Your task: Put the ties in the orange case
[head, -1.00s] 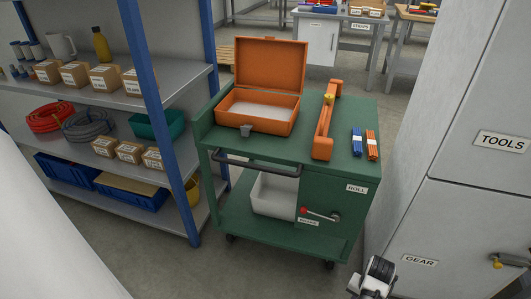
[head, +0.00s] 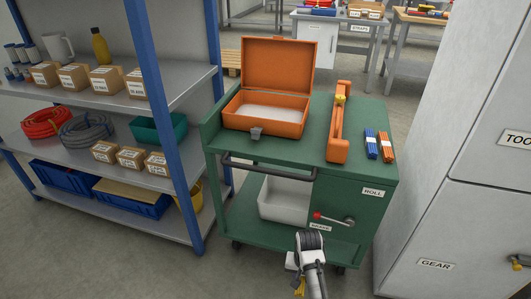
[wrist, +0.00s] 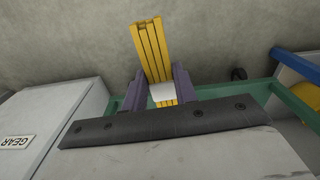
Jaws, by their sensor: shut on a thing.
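The orange case (head: 262,126) stands open on the green cart, its lid up at the back; the part of its inside that I see looks empty. A blue tie bundle (head: 370,144) and an orange tie bundle (head: 386,147), each with a white band, lie side by side at the right of the cart top. My gripper (wrist: 160,94) is shut on a yellow tie bundle (wrist: 149,50), around its white band. In the head view a bit of the yellow bundle (head: 299,287) shows low in front of the cart; the fingers are hidden there by my arm.
An orange tool with a yellow knob (head: 338,125) lies between case and ties on the green cart (head: 310,160). A lower shelf holds a white bin (head: 284,200). A blue-posted shelf stands left, a grey cabinet (head: 440,190) right. Floor in front is open.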

